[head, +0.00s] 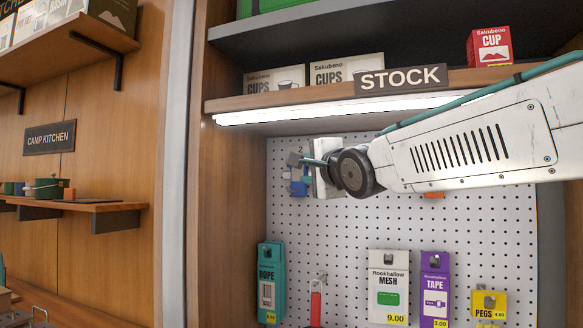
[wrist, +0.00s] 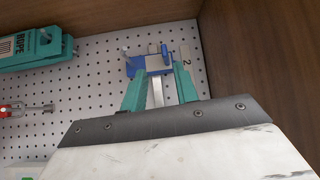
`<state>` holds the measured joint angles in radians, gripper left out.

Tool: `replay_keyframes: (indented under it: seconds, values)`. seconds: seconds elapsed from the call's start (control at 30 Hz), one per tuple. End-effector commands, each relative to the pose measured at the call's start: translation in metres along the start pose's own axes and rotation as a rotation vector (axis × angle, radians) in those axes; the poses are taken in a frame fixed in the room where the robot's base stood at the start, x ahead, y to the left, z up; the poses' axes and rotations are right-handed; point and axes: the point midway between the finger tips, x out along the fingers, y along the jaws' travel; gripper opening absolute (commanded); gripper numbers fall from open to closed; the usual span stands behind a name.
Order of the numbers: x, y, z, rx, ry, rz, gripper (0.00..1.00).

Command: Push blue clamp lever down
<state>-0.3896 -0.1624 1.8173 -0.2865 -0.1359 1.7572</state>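A blue clamp (wrist: 152,66) is mounted on the white pegboard, with a small upright blue lever (wrist: 165,50) on it and a grey metal bar running down from it. In the head view the blue clamp (head: 298,187) is partly hidden by my gripper (head: 303,162). In the wrist view the two teal fingers of my gripper (wrist: 157,84) are spread apart on either side of the metal bar, close to the clamp. I cannot tell whether they touch it. Nothing is held.
A label (wrist: 186,55) reading 2 is beside the clamp, near a wooden side wall (wrist: 260,60). A lit STOCK shelf (head: 300,100) is just above. Rope (head: 270,283), mesh (head: 388,288) and tape (head: 435,288) packs hang lower on the pegboard, beside a red-handled item (head: 316,303).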

Motion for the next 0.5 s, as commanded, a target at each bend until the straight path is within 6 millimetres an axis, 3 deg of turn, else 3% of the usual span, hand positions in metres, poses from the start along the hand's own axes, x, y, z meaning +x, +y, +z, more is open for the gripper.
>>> replay_keyframes:
  seconds: [0.5]
  values:
    - [0.071,-0.007,0.004,0.030,-0.011,-0.024,0.30]
